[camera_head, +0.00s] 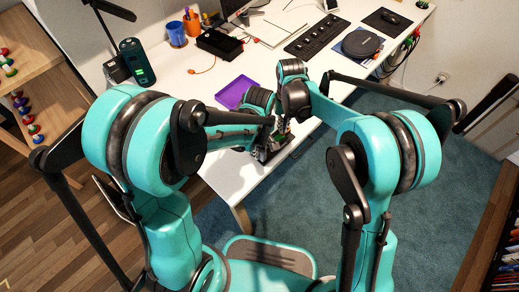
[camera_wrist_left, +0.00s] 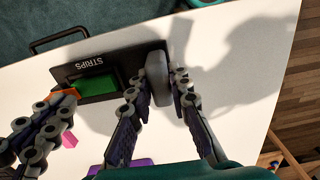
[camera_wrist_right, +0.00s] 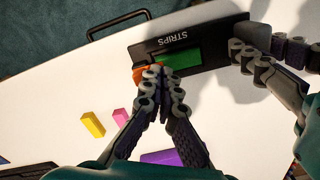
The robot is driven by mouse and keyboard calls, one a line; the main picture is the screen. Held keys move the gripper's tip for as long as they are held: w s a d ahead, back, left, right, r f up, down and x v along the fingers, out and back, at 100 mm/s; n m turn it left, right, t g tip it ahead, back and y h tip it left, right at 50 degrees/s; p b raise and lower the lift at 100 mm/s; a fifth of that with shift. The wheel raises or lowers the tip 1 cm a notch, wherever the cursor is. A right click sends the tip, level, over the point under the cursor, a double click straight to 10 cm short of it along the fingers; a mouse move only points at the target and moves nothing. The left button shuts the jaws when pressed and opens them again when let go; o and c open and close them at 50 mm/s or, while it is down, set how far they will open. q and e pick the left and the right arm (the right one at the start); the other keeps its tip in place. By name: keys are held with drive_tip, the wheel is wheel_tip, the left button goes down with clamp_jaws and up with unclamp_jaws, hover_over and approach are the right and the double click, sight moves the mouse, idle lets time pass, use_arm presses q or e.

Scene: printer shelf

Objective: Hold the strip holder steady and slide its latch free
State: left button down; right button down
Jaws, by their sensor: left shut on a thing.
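The black strip holder (camera_wrist_left: 118,68), marked STRIPS, lies on the white table near its edge; it also shows in the right wrist view (camera_wrist_right: 205,42). A green strip (camera_wrist_left: 93,84) shows in its window. My left gripper (camera_wrist_left: 160,84) is shut on the holder's rounded grey end. The orange latch (camera_wrist_right: 140,74) is at the other end of the green window, partly hidden by my right gripper (camera_wrist_right: 158,72). The right fingertips are together right beside the latch and look to touch it. In the head view my arms hide most of the holder.
A yellow block (camera_wrist_right: 92,124) and a pink block (camera_wrist_right: 120,116) stand on the table. A purple tray (camera_head: 235,92) lies behind the grippers. A blue cup (camera_head: 177,34), a black box (camera_head: 219,43) and a keyboard (camera_head: 317,36) are farther back.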

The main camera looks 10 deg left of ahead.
drive_tip(key=shift+w+d, duration=0.35)
drive_tip(key=shift+w, duration=0.2)
drive_tip(key=shift+w+d, duration=0.3)
drive_tip(key=shift+w, duration=0.25)
idle(0.4)
wheel_tip(320, 180, up, 6)
drive_tip(key=s, duration=0.1)
drive_tip(key=shift+a, duration=0.3)
idle(0.3)
use_arm(q)
drive_tip(key=c, duration=1.3)
unclamp_jaws()
drive_tip(key=shift+c, duration=0.2)
drive_tip(key=shift+r, duration=0.1)
wheel_tip(320, 180, up, 12)
use_arm(e)
drive_tip(key=shift+s, duration=0.1)
